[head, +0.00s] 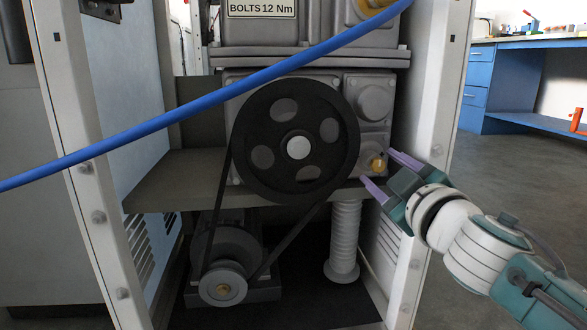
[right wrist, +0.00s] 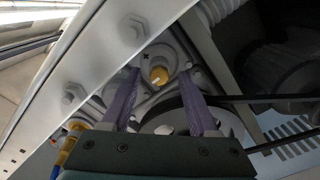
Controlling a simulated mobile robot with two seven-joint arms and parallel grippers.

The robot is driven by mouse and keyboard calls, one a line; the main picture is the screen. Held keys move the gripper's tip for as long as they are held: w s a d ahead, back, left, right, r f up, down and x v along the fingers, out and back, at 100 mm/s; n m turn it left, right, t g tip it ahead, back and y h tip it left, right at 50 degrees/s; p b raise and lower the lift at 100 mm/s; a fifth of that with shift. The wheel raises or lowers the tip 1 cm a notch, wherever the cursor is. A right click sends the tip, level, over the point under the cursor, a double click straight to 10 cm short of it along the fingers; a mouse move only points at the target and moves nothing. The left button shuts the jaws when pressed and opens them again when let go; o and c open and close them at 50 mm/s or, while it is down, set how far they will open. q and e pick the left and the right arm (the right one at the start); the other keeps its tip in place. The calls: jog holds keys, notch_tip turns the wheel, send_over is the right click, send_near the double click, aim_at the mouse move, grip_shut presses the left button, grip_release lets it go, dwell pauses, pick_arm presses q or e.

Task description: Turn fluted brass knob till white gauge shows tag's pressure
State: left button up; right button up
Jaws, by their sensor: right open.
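A small brass knob (head: 377,163) sits on the grey machine's lower right housing; its fluting is too small to make out. In the right wrist view the knob (right wrist: 158,76) shows yellow with a pale mark on its face. My right gripper (head: 380,169) is open, its two purple fingers pointing at the knob from the right. In the right wrist view the fingers (right wrist: 158,80) lie on either side of the knob, with gaps; contact is not visible. No white gauge or pressure tag shows. My left gripper is out of view.
A black belt pulley (head: 298,148) stands just left of the knob. A white frame post (head: 432,130) rises close to the right gripper. A blue hose (head: 200,118) crosses in front. A label (head: 262,9) reads "BOLTS 12 Nm". A blue bench (head: 520,80) is at the right.

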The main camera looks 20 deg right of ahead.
jog(key=c, duration=0.3)
grip_shut()
dwell(0.3)
jog(key=shift+m, duration=0.3)
